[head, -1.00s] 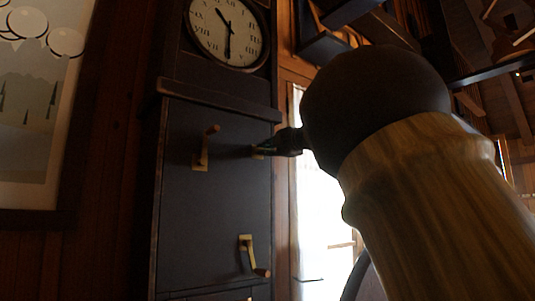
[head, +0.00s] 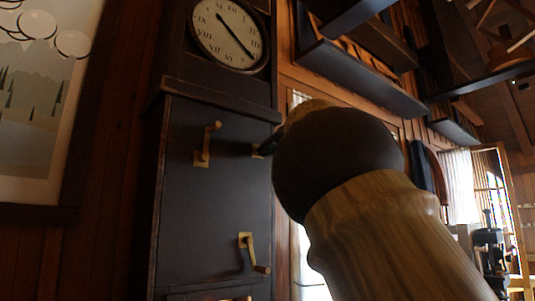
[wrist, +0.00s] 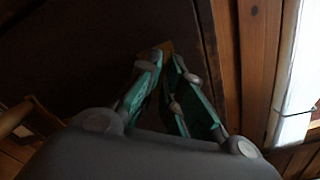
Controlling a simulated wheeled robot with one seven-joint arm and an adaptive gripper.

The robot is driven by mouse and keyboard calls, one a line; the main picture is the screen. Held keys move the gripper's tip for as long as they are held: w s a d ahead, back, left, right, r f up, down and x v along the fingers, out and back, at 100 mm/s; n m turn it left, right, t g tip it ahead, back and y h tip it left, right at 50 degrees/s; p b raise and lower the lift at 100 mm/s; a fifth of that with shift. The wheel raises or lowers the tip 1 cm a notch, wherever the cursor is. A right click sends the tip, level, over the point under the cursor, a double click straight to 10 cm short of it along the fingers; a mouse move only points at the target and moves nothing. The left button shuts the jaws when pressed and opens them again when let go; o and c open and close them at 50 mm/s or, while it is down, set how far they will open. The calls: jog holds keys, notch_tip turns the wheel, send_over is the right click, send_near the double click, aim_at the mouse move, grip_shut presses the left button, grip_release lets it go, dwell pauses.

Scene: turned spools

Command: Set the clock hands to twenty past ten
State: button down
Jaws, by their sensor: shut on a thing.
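The clock face (head: 232,35) is at the top of a tall dark case (head: 215,235) in the head view. Its short hand points up and left, near ten to eleven. Its long hand points down and right, around four to five. My gripper (head: 264,147) is at the case's right edge, mostly hidden behind my arm. In the wrist view, its green fingers (wrist: 168,66) are closed around a small brass part (wrist: 168,47), seemingly a crank. Two other brass cranks are free: an upper left crank (head: 206,146) and a lower crank (head: 250,254).
A framed picture (head: 30,100) hangs on the wood wall at left. Dark shelves (head: 365,75) jut out above my arm. A bright window (head: 300,245) is right of the case. The space in front of the case's left half is clear.

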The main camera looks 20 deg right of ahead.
jog(key=shift+f+n+b, duration=0.2)
jog(key=shift+n+b, duration=0.25)
jog(key=shift+n, duration=0.55)
jog(key=c, duration=1.6)
grip_release()
jog(key=shift+r, duration=0.1)
jog(key=shift+s, duration=0.1)
jog(key=v, duration=1.2)
